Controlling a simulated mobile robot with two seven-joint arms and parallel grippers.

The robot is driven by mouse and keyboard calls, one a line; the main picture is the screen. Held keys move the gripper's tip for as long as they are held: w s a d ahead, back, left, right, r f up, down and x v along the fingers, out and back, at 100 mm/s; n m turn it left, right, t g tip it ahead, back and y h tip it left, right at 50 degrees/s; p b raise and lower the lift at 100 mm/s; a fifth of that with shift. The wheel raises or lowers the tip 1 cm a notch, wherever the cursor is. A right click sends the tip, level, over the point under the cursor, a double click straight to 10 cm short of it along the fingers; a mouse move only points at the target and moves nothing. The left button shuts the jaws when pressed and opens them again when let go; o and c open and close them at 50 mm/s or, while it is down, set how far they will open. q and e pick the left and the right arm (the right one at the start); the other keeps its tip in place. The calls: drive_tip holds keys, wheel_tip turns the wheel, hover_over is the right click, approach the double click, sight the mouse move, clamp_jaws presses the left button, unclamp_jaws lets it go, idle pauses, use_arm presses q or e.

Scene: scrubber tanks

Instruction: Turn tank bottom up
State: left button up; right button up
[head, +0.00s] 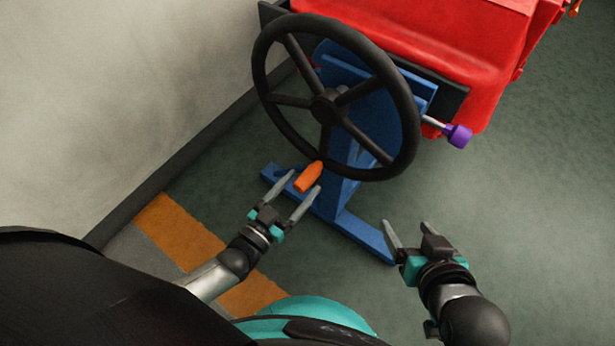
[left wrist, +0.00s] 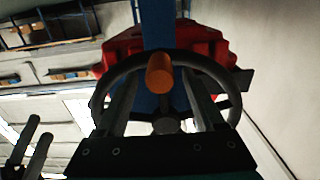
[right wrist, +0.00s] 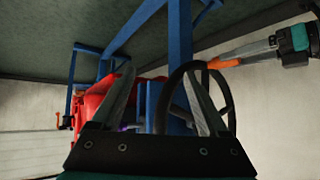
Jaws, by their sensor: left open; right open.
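The red tank (head: 435,35) sits on a blue stand (head: 345,190) at the top of the head view. A black handwheel (head: 400,95) is mounted on the stand's near side. An orange handle (head: 309,176) sticks out from the wheel's lower rim. My left gripper (head: 306,182) is open at this handle. In the left wrist view the handle (left wrist: 159,72) shows between the spread fingers; contact cannot be told. My right gripper (head: 405,223) is open and empty, below and right of the wheel. The right wrist view shows the tank (right wrist: 92,108) beyond its fingers.
A purple knob (head: 458,135) sticks out at the stand's right side. A pale wall (head: 120,90) stands close on the left. The stand's blue feet lie on the floor near my grippers. The green floor (head: 540,220) at right is clear.

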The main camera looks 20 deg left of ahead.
sight(307, 178)
use_arm(q)
drive_tip(key=shift+b+x, duration=0.45)
drive_tip(key=shift+x, duration=1.2)
use_arm(e)
drive_tip(key=shift+w+a+r+t+y, duration=0.15)
drive_tip(key=shift+w+a+t+y, duration=0.15)
drive_tip(key=shift+a+t, duration=0.2)
drive_tip(key=shift+w+a+r+t+y, duration=0.1)
drive_tip(key=shift+w+a+t+y, duration=0.1)
drive_tip(key=shift+a+t+y, duration=0.3)
drive_tip(key=shift+a, duration=0.1)
use_arm(q)
drive_tip(key=shift+c, duration=0.2)
clamp_jaws()
